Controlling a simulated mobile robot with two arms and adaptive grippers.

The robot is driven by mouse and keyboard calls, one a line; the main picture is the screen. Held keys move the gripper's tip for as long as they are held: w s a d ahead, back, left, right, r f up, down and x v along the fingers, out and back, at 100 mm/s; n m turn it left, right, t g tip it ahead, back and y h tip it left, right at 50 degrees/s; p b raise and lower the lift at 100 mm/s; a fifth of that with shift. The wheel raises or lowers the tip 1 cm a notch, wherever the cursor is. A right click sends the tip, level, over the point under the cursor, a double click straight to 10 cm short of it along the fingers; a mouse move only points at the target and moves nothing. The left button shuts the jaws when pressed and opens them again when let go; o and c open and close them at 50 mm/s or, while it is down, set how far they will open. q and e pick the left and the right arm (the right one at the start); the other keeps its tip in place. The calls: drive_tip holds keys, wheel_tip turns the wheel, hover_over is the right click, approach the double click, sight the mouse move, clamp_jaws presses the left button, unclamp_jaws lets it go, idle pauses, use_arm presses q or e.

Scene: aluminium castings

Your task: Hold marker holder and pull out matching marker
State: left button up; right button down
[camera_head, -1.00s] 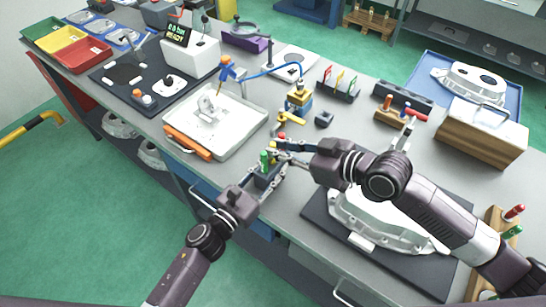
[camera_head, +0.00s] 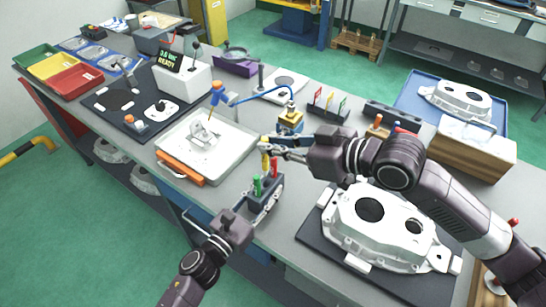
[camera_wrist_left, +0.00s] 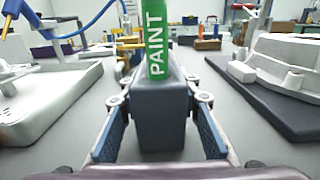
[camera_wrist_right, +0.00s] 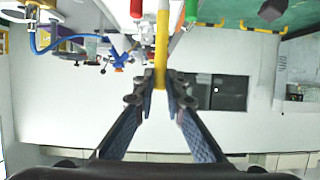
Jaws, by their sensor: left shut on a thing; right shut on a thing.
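A dark grey marker holder (camera_head: 270,199) stands near the front edge of the bench. A green marker (camera_head: 257,186) and a red marker (camera_head: 275,167) stand upright in it. My left gripper (camera_head: 251,207) is shut on the holder, with a finger on each side; in the left wrist view the holder (camera_wrist_left: 163,115) bears the green marker (camera_wrist_left: 157,42) lettered PAINT. My right gripper (camera_head: 268,149) is shut on a yellow marker (camera_head: 265,161) above the holder. The yellow marker (camera_wrist_right: 162,45) also shows between the fingertips in the right wrist view. I cannot tell whether its lower end is clear of the holder.
A white tray (camera_head: 228,152) with an orange handle lies to the left. A large aluminium casting (camera_head: 385,225) on a dark mat lies right of the holder, under my right arm. A blue-and-yellow fixture (camera_head: 290,122) stands behind. A small strip of bare bench lies around the holder.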

drive_tip(key=shift+r, duration=0.35)
use_arm(q)
drive_tip(key=o, duration=1.3)
